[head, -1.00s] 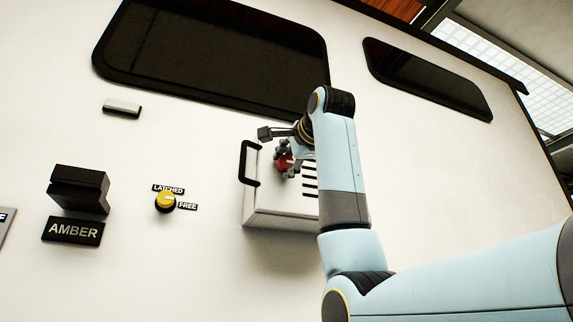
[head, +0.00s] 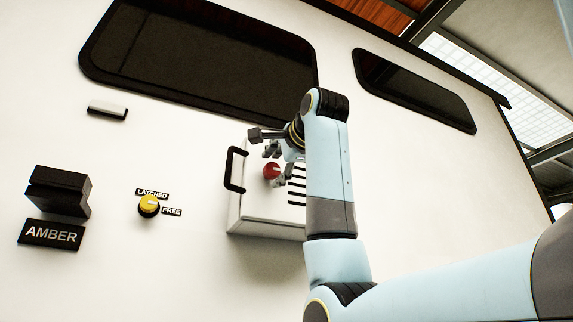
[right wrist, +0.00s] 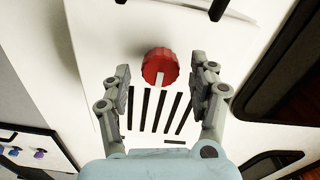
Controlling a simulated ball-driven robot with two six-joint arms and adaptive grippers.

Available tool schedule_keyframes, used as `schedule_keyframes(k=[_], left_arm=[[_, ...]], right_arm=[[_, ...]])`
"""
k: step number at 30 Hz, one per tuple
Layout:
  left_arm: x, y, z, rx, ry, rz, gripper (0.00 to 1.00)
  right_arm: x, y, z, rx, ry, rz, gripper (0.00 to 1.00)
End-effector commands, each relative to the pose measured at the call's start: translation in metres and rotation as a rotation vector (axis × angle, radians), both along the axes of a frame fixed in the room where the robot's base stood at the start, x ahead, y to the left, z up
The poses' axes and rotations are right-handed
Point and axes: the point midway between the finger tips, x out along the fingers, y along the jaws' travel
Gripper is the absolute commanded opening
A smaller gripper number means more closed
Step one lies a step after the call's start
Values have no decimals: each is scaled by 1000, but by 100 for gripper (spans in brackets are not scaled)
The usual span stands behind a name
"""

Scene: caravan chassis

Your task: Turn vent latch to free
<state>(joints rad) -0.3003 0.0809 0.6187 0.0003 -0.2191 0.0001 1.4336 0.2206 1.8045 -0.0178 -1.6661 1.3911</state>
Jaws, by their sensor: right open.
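A yellow knob (head: 149,207) sits on the white wall, with a LATCHED label (head: 152,193) above it and a FREE label (head: 172,211) to its right. Its mark is too small to read surely. A red knob (head: 271,171) is on a white slotted box to the right; in the right wrist view the red knob (right wrist: 160,66) has a white pointer towards the slots. My right gripper (head: 276,165) is open in front of the red knob; in the wrist view its fingers (right wrist: 162,68) stand either side of it, apart from it. My left gripper is out of view.
The white box (head: 262,226) carries a black handle (head: 232,170) at its left edge. A black block (head: 58,190) and an AMBER plate (head: 51,235) are at the left. Dark windows (head: 200,60) lie above.

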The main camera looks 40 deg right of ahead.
Motion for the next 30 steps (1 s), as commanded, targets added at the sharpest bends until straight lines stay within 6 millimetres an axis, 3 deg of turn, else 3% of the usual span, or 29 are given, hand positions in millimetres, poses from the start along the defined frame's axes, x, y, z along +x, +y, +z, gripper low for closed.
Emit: schedule_keyframes(k=[6, 12, 18, 30], left_arm=[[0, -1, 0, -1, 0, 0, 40], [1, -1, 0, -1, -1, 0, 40], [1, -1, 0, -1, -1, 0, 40], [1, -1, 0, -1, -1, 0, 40]], right_arm=[[-50, 12, 1, 0, -6, 0, 61], [-83, 20, 0, 0, -2, 0, 61], [-96, 23, -1, 0, 1, 0, 61], [-96, 23, -1, 0, 1, 0, 61]])
